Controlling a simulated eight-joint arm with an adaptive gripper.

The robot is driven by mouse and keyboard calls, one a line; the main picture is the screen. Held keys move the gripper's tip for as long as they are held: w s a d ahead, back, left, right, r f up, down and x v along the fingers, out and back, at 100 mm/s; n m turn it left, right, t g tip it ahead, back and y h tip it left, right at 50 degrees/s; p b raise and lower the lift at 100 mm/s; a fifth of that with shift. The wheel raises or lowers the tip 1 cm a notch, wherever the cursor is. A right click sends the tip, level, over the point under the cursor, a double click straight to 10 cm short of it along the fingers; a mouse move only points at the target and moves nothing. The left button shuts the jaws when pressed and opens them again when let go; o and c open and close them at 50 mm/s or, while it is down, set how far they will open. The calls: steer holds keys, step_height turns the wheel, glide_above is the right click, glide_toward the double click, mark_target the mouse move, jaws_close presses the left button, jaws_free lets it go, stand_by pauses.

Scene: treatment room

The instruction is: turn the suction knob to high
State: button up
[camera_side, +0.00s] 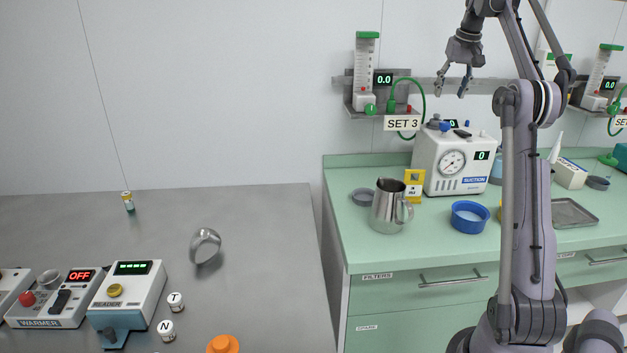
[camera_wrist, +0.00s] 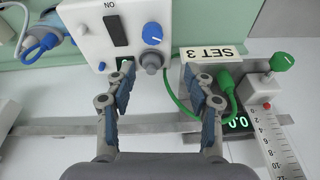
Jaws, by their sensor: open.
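The white suction unit (camera_side: 428,165) stands on the green counter, with a round gauge, a green "0" display and a blue SUCTION label. A blue knob (camera_side: 444,127) sits on its top. In the wrist view the unit's top (camera_wrist: 92,42) carries the blue knob (camera_wrist: 152,32) with a white pointer mark, a black switch (camera_wrist: 115,30) by the word ON, and a grey fitting (camera_wrist: 151,60). My gripper (camera_side: 451,92) is open and empty above the unit. In the wrist view my gripper (camera_wrist: 163,75) has its fingers apart, with the blue knob beyond the tips, not touched.
The SET 3 flow meter shelf (camera_side: 400,124) with a green tube (camera_side: 423,98) is close left of my gripper. The grey table (camera_side: 100,220) is at left.

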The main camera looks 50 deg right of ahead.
mark_target(446, 123)
steer(key=shift+w+d+f+m+g+h, duration=0.2)
steer(key=shift+f+m+g, duration=0.55)
steer(key=shift+f+m, duration=1.15)
steer(key=shift+d+f+m+g+h, duration=0.3)
steer(key=shift+f+m+g, duration=0.65)
steer(key=shift+m, duration=1.6)
steer(key=shift+w+d+f+m+g+h, duration=0.1)
steer(key=shift+f+m+g+h, duration=0.35)
steer(key=shift+f+m, duration=1.55)
steer(key=shift+r+m, duration=0.25)
jaws_close()
